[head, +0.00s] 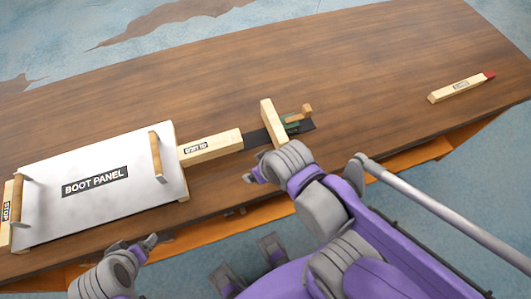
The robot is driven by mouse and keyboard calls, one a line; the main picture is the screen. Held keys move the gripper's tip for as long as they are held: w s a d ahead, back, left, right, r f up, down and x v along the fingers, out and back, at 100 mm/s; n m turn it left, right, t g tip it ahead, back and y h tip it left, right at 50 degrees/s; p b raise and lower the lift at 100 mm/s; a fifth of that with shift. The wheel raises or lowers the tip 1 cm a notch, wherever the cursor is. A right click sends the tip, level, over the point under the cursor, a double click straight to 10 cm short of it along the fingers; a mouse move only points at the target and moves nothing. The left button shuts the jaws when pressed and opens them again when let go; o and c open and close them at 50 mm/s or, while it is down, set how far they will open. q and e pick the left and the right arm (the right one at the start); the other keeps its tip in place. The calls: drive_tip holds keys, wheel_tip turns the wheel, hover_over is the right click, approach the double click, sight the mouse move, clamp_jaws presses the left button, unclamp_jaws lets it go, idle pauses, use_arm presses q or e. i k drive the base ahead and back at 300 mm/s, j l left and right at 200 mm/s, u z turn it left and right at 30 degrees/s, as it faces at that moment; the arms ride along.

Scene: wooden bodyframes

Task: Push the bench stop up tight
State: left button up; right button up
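A wooden block marked STOP (7,212) stands at the left end of the white boot panel (95,200), close against its edge. A wooden crosspiece (270,120) stands across a dark metal strip (257,139) right of the panel, with a small wooden handle (299,115) beyond it. A labelled wooden bar (210,147) lies between panel and strip. My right gripper (258,170) is just in front of the crosspiece; its fingers are partly hidden by the hand. My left gripper (132,246) is at the bench's front edge, below the panel, its fingertips apart and empty.
The wooden bench top (370,90) is mostly clear behind the panel and on the right. A loose wooden stick (455,90) with a red tip lies at the right.

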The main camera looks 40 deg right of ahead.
sight(283, 124)
drive_tip(key=l+z, duration=0.2)
drive_tip(key=z, duration=0.15)
drive_tip(key=l+z, duration=0.2)
drive_tip(key=z, duration=0.15)
drive_tip(key=l+z, duration=0.3)
drive_tip(key=k, duration=0.1)
drive_tip(key=k+u, duration=0.2)
drive_tip(key=u, duration=0.15)
drive_tip(key=k+u, duration=0.15)
drive_tip(key=u, duration=0.15)
drive_tip(key=i+u, duration=0.15)
drive_tip(key=u, duration=0.2)
drive_tip(key=i+l+u, duration=0.1)
drive_tip(key=u, duration=0.2)
drive_tip(key=i+l+u, duration=0.15)
drive_tip(key=u, duration=0.2)
drive_tip(key=i, duration=0.05)
